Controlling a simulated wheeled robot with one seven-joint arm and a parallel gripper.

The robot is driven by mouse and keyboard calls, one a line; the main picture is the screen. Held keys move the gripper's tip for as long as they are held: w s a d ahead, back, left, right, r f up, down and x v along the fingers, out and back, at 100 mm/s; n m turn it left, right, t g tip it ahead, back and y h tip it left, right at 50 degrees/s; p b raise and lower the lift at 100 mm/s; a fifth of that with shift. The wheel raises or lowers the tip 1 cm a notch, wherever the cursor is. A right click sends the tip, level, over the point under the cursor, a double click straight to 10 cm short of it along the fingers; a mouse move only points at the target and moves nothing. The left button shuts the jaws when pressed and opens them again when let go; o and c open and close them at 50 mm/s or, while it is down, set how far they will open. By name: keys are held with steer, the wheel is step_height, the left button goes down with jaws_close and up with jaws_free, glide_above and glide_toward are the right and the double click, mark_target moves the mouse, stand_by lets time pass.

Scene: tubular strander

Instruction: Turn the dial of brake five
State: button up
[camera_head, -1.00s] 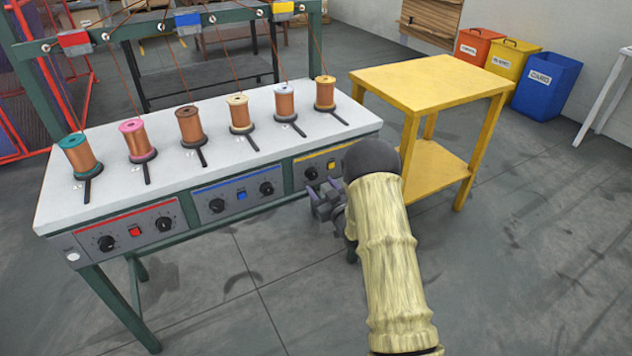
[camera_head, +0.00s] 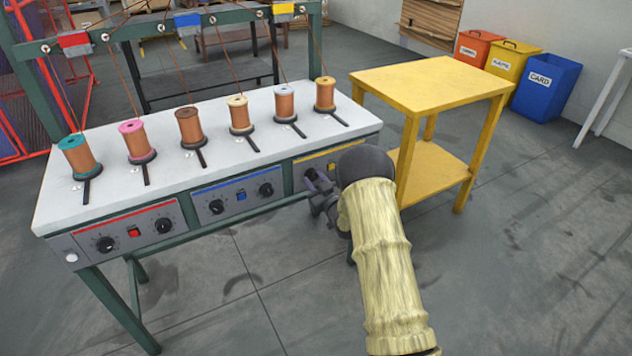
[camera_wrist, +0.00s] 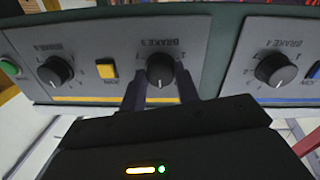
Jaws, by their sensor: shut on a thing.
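The brake five dial (camera_wrist: 160,70) is a black round knob with a white pointer line on a grey panel. In the wrist view, which is upside down, it sits mid-picture under its label. My gripper (camera_wrist: 160,90) has one finger on each side of the dial and is shut on it. In the head view my gripper (camera_head: 320,188) is at the front of the yellow-striped panel (camera_head: 331,166), and it and my arm hide most of that panel's dials.
Another dial (camera_wrist: 55,71) and a yellow button (camera_wrist: 107,69) are on the same panel. The brake four dial (camera_wrist: 276,70) is on the blue-striped panel. Several copper spools stand on the white tabletop (camera_head: 240,150). A yellow table (camera_head: 430,80) stands close at the right.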

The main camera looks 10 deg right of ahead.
steer(key=shift+m, duration=0.4)
steer(key=m+p, duration=0.1)
steer(key=m, duration=0.5)
steer(key=m+p, duration=0.1)
steer(key=m, duration=0.6)
steer(key=shift+r+g+p, duration=0.1)
steer(key=shift+g+p, duration=0.2)
steer(key=shift+g, duration=0.1)
steer(key=m, duration=0.4)
steer(key=shift+d+y, duration=0.1)
steer(key=shift+y, duration=0.3)
steer(key=m, duration=0.5)
steer(key=o, duration=1)
